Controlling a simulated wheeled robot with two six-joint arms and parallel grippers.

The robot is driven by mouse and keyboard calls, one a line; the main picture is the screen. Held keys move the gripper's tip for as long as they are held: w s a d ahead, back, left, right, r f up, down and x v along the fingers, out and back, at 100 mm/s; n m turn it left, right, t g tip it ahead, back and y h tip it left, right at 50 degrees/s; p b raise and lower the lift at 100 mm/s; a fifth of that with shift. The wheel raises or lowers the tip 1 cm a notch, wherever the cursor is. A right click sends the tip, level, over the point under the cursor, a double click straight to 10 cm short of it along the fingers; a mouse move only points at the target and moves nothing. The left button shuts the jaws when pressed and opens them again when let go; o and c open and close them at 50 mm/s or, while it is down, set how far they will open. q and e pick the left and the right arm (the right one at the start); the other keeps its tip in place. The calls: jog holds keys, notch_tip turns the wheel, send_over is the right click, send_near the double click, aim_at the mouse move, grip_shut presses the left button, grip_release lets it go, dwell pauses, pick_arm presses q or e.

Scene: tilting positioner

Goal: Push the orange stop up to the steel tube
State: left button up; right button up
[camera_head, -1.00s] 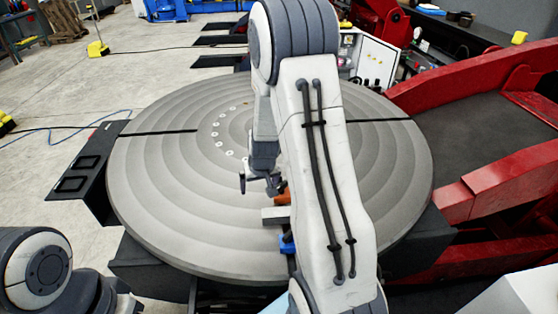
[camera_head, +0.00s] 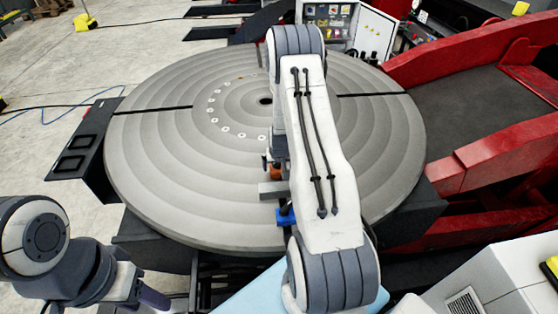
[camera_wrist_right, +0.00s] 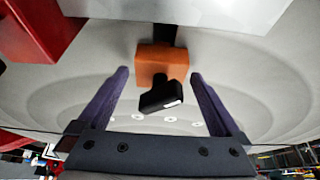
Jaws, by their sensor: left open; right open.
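The orange stop (camera_wrist_right: 160,60) with its black handle (camera_wrist_right: 163,96) sits on the round grey table (camera_head: 170,190). In the head view the stop (camera_head: 267,163) is partly hidden by my right arm. The steel tube (camera_head: 270,189) is a light grey bar just in front of it; in the wrist view the pale surface at the top (camera_wrist_right: 220,12) appears to be the tube, with a small gap to the stop. My right gripper (camera_wrist_right: 158,78) is open, its fingers on either side of the stop and handle. My left gripper (camera_head: 145,296) is at the lower left, away from the table.
A blue part (camera_head: 285,214) lies by the tube near the table's front edge. A red part (camera_wrist_right: 42,30) shows at the wrist view's upper left. A large red frame (camera_head: 470,170) stands at the right. The table's left half is clear.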

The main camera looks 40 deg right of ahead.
aim_at(280, 177)
jog(key=shift+w+f, duration=0.1)
jog(key=shift+f, duration=0.2)
grip_shut()
jog(key=shift+s+a, duration=0.1)
jog(key=shift+s, duration=0.15)
jog(key=shift+s+a, duration=0.45)
jog(key=shift+s, duration=0.25)
jog(key=shift+s+a, duration=0.4)
jog(key=shift+s, duration=0.3)
dwell(0.5)
jog(key=shift+s+a, duration=0.35)
jog(key=shift+s, duration=0.15)
dwell(0.5)
